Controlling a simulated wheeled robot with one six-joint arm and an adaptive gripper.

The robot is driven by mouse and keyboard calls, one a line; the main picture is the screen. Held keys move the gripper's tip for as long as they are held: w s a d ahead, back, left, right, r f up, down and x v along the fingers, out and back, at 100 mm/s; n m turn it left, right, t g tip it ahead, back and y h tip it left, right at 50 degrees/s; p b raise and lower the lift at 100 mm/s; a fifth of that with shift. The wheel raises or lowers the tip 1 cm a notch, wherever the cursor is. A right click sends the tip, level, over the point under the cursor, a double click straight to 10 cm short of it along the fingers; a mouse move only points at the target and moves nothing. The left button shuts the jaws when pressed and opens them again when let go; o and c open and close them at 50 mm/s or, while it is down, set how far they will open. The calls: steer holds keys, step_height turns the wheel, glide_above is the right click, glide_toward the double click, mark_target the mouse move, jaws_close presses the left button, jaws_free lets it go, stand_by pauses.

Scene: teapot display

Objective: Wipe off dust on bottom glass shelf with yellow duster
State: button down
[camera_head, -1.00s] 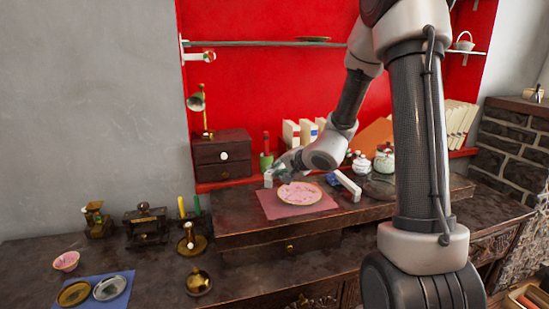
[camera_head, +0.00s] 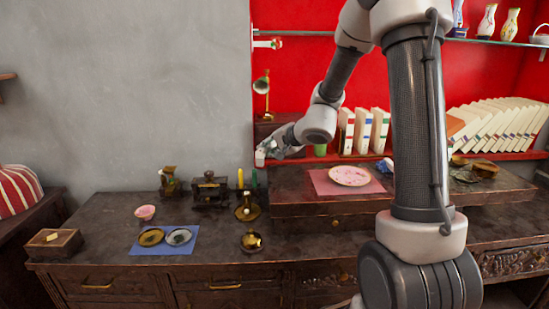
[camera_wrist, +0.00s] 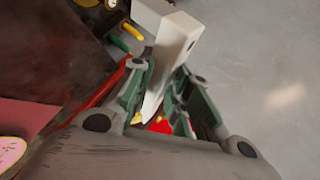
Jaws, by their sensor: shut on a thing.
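My gripper (camera_head: 268,154) is left of the books, in front of the red niche's left edge. In the wrist view my gripper (camera_wrist: 161,78) is shut on a pale grey-white block-like thing (camera_wrist: 172,38), whose white end (camera_head: 260,158) shows in the head view. No yellow duster head can be made out; I cannot tell whether this pale thing is its handle. A glass shelf (camera_head: 490,42) crosses the red back wall near the top, partly hidden by my arm. It is well above my gripper. Dust on it cannot be made out.
Vases (camera_head: 487,22) stand on the glass shelf at right. Below are books (camera_head: 362,130), a pink plate (camera_head: 350,176) on a raised dark chest, a brass lamp (camera_head: 262,88), a yellow candle (camera_head: 241,178) and brass pieces.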

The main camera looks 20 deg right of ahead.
steer(key=w+r+n+g+y, duration=0.15)
steer(key=w+r, duration=0.25)
steer(key=r, duration=0.4)
steer(key=w+a+r+n+y, duration=0.1)
steer(key=w+r+n, duration=0.15)
steer(key=r, duration=0.55)
steer(key=w+r+n+g+y, duration=0.1)
steer(key=w+r+y, duration=0.1)
steer(key=w+r, duration=0.35)
steer(key=s+d+r+m+t+h, duration=0.1)
steer(key=d+r+m+h, duration=0.3)
steer(key=d+r, duration=0.3)
steer(key=s+d+r+m+t+h, duration=0.2)
steer(key=d+r+m+h, duration=0.2)
steer(key=r, duration=1.4)
steer(key=d+m, duration=0.1)
steer(key=d, duration=0.2)
steer(key=shift+d, duration=0.15)
steer(key=shift+h, duration=0.25)
